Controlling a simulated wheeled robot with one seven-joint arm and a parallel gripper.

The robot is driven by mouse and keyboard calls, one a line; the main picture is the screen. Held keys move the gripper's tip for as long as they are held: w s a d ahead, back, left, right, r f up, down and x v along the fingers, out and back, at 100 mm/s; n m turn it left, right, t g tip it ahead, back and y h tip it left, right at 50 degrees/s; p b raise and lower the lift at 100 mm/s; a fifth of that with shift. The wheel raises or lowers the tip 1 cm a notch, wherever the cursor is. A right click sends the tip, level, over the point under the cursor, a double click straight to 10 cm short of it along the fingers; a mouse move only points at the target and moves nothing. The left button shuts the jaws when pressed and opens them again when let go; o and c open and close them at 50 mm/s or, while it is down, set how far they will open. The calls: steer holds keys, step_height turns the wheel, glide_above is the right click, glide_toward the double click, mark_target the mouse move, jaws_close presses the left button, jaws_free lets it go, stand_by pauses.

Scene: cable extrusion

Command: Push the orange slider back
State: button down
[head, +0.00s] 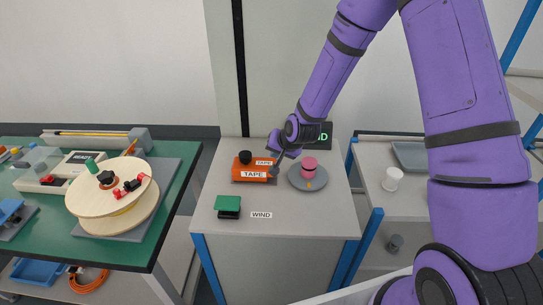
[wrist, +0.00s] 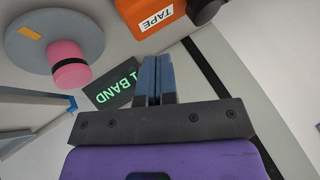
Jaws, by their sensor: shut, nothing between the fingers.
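The orange slider (head: 253,172) labelled TAPE sits on the grey cabinet top, left of the middle, with a black knob (head: 245,157) at its upper left. It also shows at the top of the wrist view (wrist: 148,22), just beyond my fingertips. My gripper (head: 273,169) is at the slider's right end, pointing down. In the wrist view its two blue-grey fingers (wrist: 157,62) are pressed together with nothing between them. I cannot tell whether the fingertips touch the slider.
A pink cylinder (head: 309,168) stands on a grey disc (head: 301,183) close right of the gripper. A dark display (head: 325,135) is behind. A green block (head: 228,204) and a WIND label (head: 261,215) lie in front. A wooden spool (head: 85,203) is on the left table.

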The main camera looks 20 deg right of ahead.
steer(key=shift+s+d+r, duration=0.15)
steer(key=shift+s+r, duration=0.25)
steer(key=shift+r, duration=0.2)
steer(key=s+d+r+n+h, duration=0.1)
steer(key=s+d+r, duration=0.1)
steer(key=s+r, duration=0.35)
steer(key=s+d+r+n, duration=0.1)
steer(key=s+d+r, duration=0.1)
steer(key=r, duration=0.7)
steer(key=s+d+r+n+h, duration=0.1)
steer(key=s+d+r, duration=0.15)
steer(key=r, duration=0.45)
steer(key=s+d+r, duration=0.1)
steer(key=s+r, duration=0.2)
steer(key=s, duration=0.5)
steer(key=s+d+r+n+g, duration=0.1)
steer(key=s+r, duration=0.3)
steer(key=s, duration=0.4)
steer(key=s+d+r, duration=0.2)
steer(key=s+r, duration=0.2)
steer(key=s, duration=0.4)
steer(key=shift+d+r+n+g+h, duration=0.15)
steer(key=shift+d+n+g+h, duration=0.15)
steer(key=shift+h, duration=0.1)
